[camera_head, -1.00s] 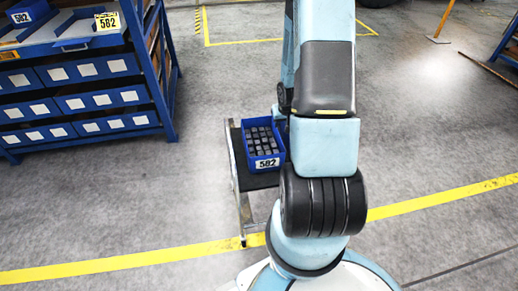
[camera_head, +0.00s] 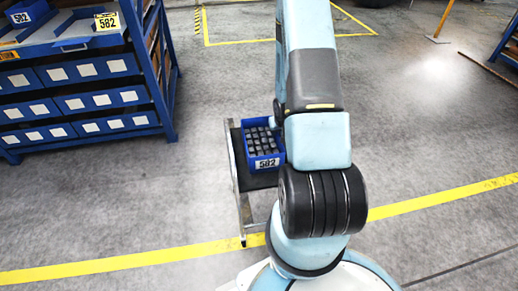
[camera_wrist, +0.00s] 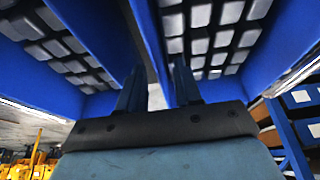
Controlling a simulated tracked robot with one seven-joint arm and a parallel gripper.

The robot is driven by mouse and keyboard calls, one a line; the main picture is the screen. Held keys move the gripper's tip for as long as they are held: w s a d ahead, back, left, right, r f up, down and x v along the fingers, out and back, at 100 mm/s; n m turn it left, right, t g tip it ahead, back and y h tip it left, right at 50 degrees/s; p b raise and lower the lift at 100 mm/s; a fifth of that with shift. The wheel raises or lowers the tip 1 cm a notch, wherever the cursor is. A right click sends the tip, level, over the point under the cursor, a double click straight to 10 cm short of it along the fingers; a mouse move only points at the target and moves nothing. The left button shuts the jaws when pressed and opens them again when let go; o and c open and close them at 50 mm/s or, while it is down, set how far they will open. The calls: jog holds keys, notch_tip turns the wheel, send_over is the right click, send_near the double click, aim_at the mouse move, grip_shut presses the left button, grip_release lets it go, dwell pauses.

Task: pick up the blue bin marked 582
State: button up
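The blue bin marked 582 (camera_head: 243,152) holds several dark block castings and stands on a low dark stand. Its white 582 label faces my camera in the head view. My arm stands just right of it and hides part of its right side. My gripper is hidden behind the arm in the head view. In the wrist view my gripper (camera_wrist: 158,88) has its two fingers apart, with a gap between them. Blue walls (camera_wrist: 90,30) and castings fill the view close around the fingers. I cannot tell whether the fingers touch a wall.
A blue rack (camera_head: 165,90) with several labelled drawers stands at the left. The stand (camera_head: 240,205) has a metal frame. Yellow lines mark the floor, which is open at the right.

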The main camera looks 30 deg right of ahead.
aim_at(277, 135)
jog(key=shift+x, duration=1.8)
jog(key=shift+c, duration=0.5)
grip_shut()
jog(key=shift+w, duration=0.1)
